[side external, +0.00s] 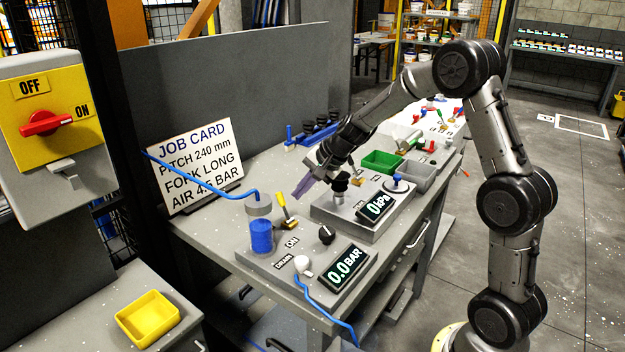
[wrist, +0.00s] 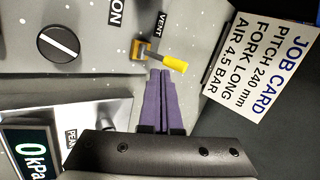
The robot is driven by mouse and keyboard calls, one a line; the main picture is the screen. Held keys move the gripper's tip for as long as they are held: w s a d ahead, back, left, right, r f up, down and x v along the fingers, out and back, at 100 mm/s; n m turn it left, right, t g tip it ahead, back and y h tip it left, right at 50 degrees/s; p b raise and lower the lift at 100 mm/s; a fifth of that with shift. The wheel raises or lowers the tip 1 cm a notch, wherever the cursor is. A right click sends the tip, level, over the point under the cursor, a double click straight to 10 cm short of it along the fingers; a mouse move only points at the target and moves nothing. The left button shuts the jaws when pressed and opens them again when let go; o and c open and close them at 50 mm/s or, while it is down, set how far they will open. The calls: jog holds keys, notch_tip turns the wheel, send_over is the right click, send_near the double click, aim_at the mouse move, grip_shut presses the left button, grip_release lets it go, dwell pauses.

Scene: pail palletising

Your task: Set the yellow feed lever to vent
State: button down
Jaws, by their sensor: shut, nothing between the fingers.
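The yellow feed lever (side external: 282,202) stands out from a brass valve body (side external: 288,224) on the grey air panel in the side view. In the wrist view the lever's yellow handle (wrist: 172,62) points right and slightly down from the brass body (wrist: 141,49). The VENT label (wrist: 161,23) lies above the handle, and the handle does not point straight at it. My gripper (side external: 301,190) is shut and empty, close to the lever. In the wrist view its purple fingertips (wrist: 160,73) are just below the handle; whether they touch it I cannot tell.
A black knob (side external: 326,235), a blue cylinder (side external: 262,236) and a 0.0 BAR display (side external: 343,269) are on the same panel. A blue hose (side external: 205,178) runs past the job card (side external: 198,165). A raised unit with a 0 kPa display (side external: 375,207) stands beside the panel.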

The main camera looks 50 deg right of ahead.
aim_at(281, 193)
jog(key=shift+w+a+f, duration=0.15)
jog(key=shift+w+f, duration=0.1)
jog(key=shift+w, duration=0.4)
jog(key=shift+w+a+f, duration=0.15)
jog(key=shift+w+f, duration=0.1)
jog(key=shift+w, duration=0.35)
jog(key=shift+w+a+f, duration=0.1)
jog(key=shift+w+f, duration=0.05)
jog(key=shift+w, duration=0.45)
jog(key=shift+w+f, duration=0.1)
jog(key=shift+w, duration=0.5)
jog(key=shift+s+r, duration=0.1)
